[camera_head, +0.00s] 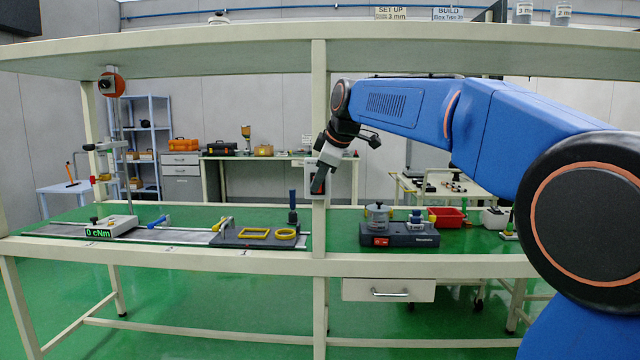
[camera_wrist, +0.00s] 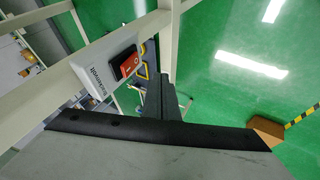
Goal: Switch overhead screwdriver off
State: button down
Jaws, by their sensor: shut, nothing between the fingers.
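A white control box (camera_wrist: 88,76) with a red rocker switch (camera_wrist: 127,63) in a black frame is fixed to a cream post in the wrist view. The rocker has white marks on it; I cannot tell which side is pressed. In the head view the box (camera_head: 309,166) sits on the middle post, partly hidden behind my gripper (camera_head: 317,190). My gripper is shut and empty. In the wrist view its dark fingers (camera_wrist: 158,78) are close beside the switch, to its right; I cannot tell whether they touch. No overhead screwdriver can be made out clearly.
A red bin (camera_head: 447,216) stands at right.

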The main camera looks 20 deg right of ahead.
jog(key=s+v, duration=0.1)
jog(key=v, duration=0.7)
jog(key=shift+f, duration=0.15)
jog(key=s+d+f+m, duration=0.2)
jog(key=s+f+m, duration=0.2)
jog(key=s+f, duration=0.8)
jog(key=s+d+f+m+g+h, duration=0.1)
jog(key=s+f+m, duration=0.4)
jog(key=s+f, duration=0.7)
jog(key=s+d+f+m+g+h, duration=0.1)
jog(key=s+d+f+m, duration=0.2)
jog(key=s+f, duration=0.9)
jog(key=shift+s+d+f+m, duration=0.15)
jog(key=shift+d+f+m, duration=0.15)
jog(key=shift+f+m, duration=0.5)
